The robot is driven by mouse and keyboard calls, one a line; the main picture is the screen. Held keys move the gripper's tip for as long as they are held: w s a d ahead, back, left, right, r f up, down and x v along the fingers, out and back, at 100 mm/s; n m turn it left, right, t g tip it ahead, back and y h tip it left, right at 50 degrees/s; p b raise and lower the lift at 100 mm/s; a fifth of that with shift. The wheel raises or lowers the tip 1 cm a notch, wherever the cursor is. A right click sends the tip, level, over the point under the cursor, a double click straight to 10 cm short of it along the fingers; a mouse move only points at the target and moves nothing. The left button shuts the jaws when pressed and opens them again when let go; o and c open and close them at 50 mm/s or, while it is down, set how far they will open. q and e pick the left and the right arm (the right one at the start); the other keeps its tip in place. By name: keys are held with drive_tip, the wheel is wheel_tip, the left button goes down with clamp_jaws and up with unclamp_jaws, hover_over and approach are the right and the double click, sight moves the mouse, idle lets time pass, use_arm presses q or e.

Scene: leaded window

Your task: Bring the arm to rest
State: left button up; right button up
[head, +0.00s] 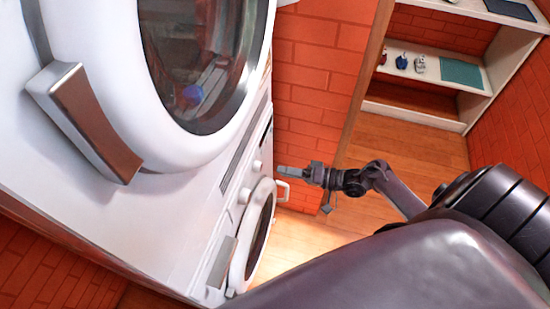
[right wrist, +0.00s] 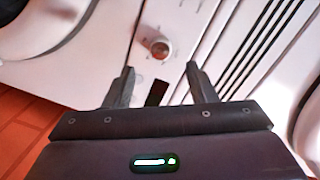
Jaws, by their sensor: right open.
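My right gripper (head: 288,171) reaches in from the right in the head view, near the front of a white stacked appliance (head: 170,215). In the right wrist view my right gripper (right wrist: 160,85) has its two fingers apart, with nothing between them. Past the fingers are a round knob (right wrist: 160,48) and a dark slot on the white panel. I cannot tell whether the fingers touch the panel. My left gripper is not in view.
The upper round door (head: 200,60) has a brown-faced handle (head: 85,120); a blue item shows behind its glass. The lower round door (head: 258,235) is beside my gripper. Shelves (head: 430,70) with small items stand at the back right. Wooden floor (head: 400,140) is clear there.

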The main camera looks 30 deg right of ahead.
drive_tip(key=shift+s+d, duration=0.4)
drive_tip(key=shift+s, duration=0.05)
drive_tip(key=s+a+f+n+g+h, duration=0.1)
drive_tip(key=s+a+f+g+h, duration=0.3)
drive_tip(key=f, duration=0.8)
drive_tip(key=s+d+f+n+h, duration=0.1)
drive_tip(key=s+f+h, duration=0.2)
drive_tip(key=s+f, duration=0.55)
drive_tip(key=s+a+f+n+g+h, duration=0.2)
drive_tip(key=s+f+g, duration=0.1)
drive_tip(key=s+f, duration=0.5)
drive_tip(key=s+a+f+n+g+h, duration=0.2)
drive_tip(key=s+f+g, duration=0.2)
drive_tip(key=s, duration=0.9)
wheel_tip(320, 180, down, 4)
drive_tip(key=shift+s+r+n+h, duration=0.2)
drive_tip(key=shift+n+h, duration=0.1)
drive_tip(key=shift+h, duration=0.1)
